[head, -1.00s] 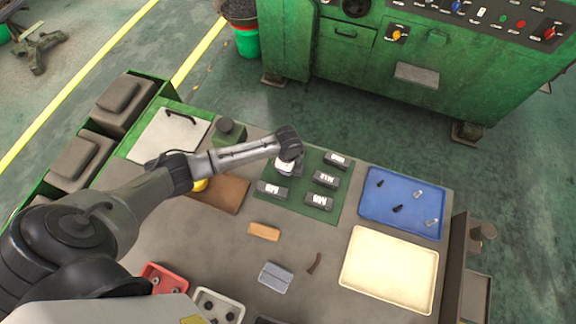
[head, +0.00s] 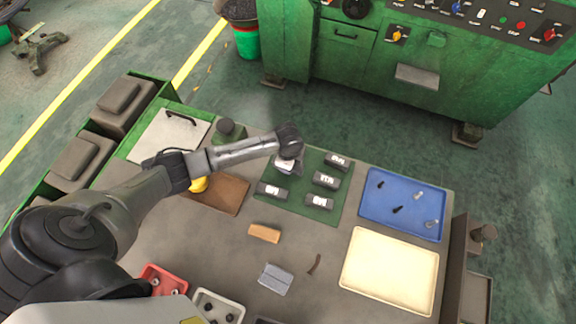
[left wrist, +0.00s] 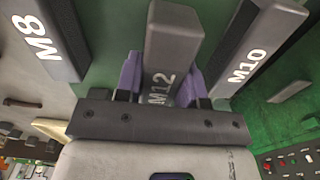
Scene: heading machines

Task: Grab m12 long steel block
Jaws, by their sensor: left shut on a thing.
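The long grey steel block marked M12 (left wrist: 175,45) runs up the middle of the left wrist view. My left gripper (left wrist: 160,88) is shut on it, with a purple-grey finger pad on each side. In the head view my left gripper (head: 287,166) is low over the far left part of the green mat (head: 304,184). The arm and gripper mostly hide the M12 block there. I cannot tell whether the block is off the mat. My right gripper is not in view.
The block marked M8 (left wrist: 48,38) lies left of M12 and the M10 block (left wrist: 258,48) lies right, both close. Several labelled blocks stand on the mat. A blue tray (head: 366,208) and a cream tray (head: 390,270) are to the right. A tan block (head: 264,233) lies in front.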

